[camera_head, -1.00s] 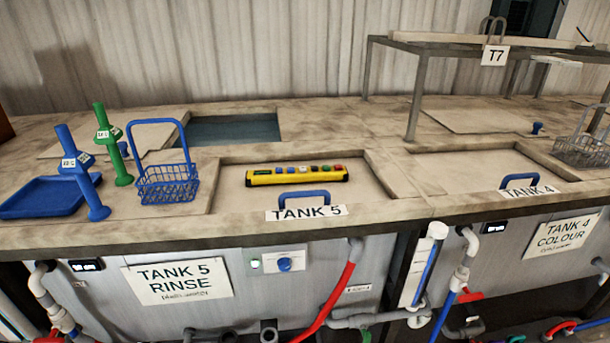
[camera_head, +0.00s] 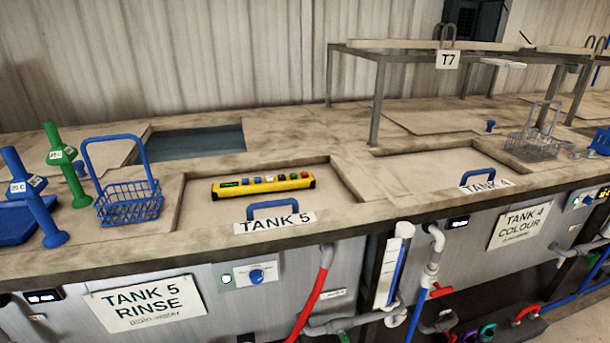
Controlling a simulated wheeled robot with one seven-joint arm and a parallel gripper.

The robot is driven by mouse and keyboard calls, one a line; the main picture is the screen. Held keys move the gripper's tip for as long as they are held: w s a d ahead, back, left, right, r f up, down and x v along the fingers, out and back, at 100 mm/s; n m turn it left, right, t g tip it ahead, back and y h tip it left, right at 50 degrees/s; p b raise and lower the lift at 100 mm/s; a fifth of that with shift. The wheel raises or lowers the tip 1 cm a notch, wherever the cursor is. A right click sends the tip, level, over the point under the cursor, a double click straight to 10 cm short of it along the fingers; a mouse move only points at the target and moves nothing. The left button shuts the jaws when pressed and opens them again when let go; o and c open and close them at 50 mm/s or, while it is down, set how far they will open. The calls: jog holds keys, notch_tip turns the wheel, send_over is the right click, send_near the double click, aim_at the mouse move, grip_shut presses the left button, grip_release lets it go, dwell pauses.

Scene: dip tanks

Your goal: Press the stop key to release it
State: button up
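A yellow key box (camera_head: 263,186) lies on the closed lid of tank 5. A row of several small coloured keys runs along its top, with a dark green display at its left end. My gripper is not in view.
The tank 5 lid (camera_head: 330,192) has a blue handle (camera_head: 278,207) in front of the box. A blue wire basket (camera_head: 129,204) and blue and green upright tools stand to the left. An open water tank (camera_head: 195,143) lies behind. A metal rack (camera_head: 377,105) stands at the back right.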

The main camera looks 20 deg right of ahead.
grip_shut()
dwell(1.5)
